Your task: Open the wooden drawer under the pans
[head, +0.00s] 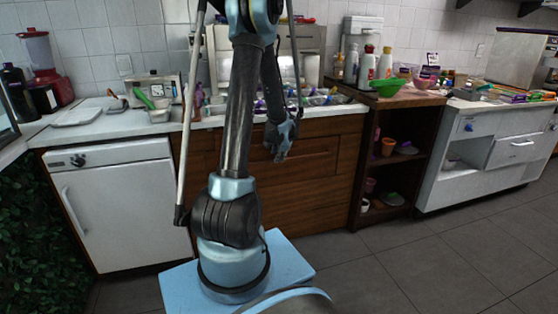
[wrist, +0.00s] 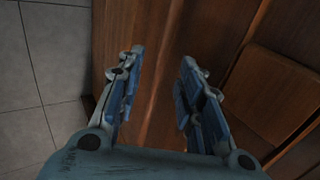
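The brown wooden cabinet (head: 325,202) stands below the cluttered counter, with a wooden drawer front (head: 318,152) near its top. My arm hides part of its left side. I cannot clearly make out pans on the counter. My gripper (head: 281,157) points down in front of the drawer front. In the wrist view my gripper (wrist: 162,57) has its two fingers spread apart, with nothing between them. Wooden panels (wrist: 275,95) fill the middle and right of that view. I cannot tell whether a finger touches the wood. The drawer looks shut.
A white cabinet (head: 118,208) stands to the left. An open dark shelf (head: 367,172) with small pots and a white drawer unit (head: 470,180) stand to the right. Bottles (head: 367,66) and a green bowl (head: 387,87) sit above the shelf. The tiled floor (head: 400,265) at the front right is clear.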

